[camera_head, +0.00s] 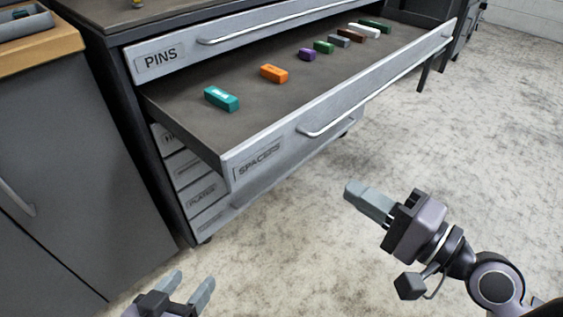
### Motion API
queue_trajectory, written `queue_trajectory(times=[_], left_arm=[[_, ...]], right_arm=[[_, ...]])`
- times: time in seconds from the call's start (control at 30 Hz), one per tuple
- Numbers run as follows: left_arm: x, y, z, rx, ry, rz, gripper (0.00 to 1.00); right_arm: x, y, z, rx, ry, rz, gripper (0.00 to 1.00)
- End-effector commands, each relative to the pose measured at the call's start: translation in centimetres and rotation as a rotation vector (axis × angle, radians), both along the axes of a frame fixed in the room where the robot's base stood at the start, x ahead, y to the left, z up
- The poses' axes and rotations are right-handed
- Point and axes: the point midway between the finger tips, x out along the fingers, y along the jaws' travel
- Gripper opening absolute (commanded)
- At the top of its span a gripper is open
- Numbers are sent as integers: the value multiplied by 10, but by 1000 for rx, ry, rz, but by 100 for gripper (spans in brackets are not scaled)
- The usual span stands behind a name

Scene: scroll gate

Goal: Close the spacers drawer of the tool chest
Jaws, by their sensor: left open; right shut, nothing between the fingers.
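The spacers drawer (285,137) of the grey tool chest is pulled well out, its label facing front and a long bar handle (345,118) on its front. Coloured blocks lie in a row inside it, among them a teal block (221,98) and an orange block (274,73). My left gripper (190,284) is at the bottom edge, open and empty, below and in front of the chest. My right gripper (358,192) is shut and empty, apart from the drawer front, in front of and below its handle.
The pins drawer (160,58) above appears shut. Several labelled drawers (203,195) lie below the open one. A grey cabinet (70,170) with a wooden top stands at left. The concrete floor (480,130) at right is clear.

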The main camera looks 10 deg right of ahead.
Motion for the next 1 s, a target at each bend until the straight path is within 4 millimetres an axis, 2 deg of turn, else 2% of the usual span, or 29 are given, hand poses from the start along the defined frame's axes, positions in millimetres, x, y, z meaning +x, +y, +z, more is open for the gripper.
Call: queue_trajectory(times=[0.17,0.8,1.0], left_arm=[[0,1,2,7,0,1,61],[0,-4,-5,-25,5,-5,61],[2,-8,-5,-50,7,-13,61]], right_arm=[[11,8,2,4,-2,-1,0],[91,71,0,3,-2,1,0],[106,82,0,-1,-1,-1,0]])
